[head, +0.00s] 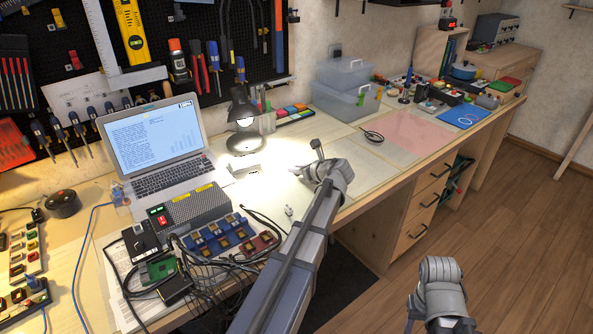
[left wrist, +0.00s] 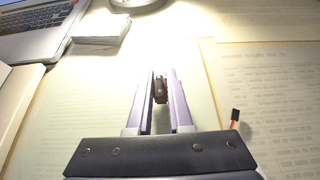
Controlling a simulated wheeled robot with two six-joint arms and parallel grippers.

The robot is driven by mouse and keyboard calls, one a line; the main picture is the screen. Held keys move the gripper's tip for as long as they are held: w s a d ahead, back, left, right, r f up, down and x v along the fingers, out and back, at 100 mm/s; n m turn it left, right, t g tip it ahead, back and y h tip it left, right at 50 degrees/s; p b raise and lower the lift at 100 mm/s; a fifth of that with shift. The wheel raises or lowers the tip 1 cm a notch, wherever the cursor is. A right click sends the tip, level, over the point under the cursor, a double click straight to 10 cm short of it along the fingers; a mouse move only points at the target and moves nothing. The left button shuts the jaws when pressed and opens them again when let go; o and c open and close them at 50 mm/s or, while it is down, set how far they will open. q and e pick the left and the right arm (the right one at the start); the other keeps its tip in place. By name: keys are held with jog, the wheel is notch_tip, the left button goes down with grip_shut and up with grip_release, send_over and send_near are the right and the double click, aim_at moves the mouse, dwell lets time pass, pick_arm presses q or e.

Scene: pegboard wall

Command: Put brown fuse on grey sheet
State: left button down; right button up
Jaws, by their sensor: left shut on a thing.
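My left gripper (head: 315,158) is over the brightly lit part of the bench. In the left wrist view its two fingers (left wrist: 158,88) are closed on the small brown fuse (left wrist: 160,90), which shows between the fingertips. In the head view the fuse is too small to make out. A pale greyish sheet (head: 366,163) lies on the bench just right of the left gripper. Part of my right arm shows at the bottom right, but its fingers are not clear.
A laptop (head: 156,142), a lamp (head: 243,118) and a power supply (head: 188,208) with cables stand left of the gripper. Clear boxes (head: 346,100) stand behind.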

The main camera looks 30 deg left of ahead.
pick_arm(q)
jog(key=c, duration=0.8)
grip_release()
jog(key=shift+f, duration=0.1)
jog(key=shift+c, duration=0.2)
jog(key=shift+r, duration=0.25)
jog(key=p+v, duration=0.5)
jog(key=v, duration=0.5)
jog(key=shift+s+d+r, duration=0.1)
jog(key=shift+d+r, duration=0.05)
jog(key=shift+d, duration=0.1)
jog(key=shift+s+d+r+p, duration=0.25)
jog(key=shift+d+p, duration=0.2)
jog(key=shift+d, duration=0.15)
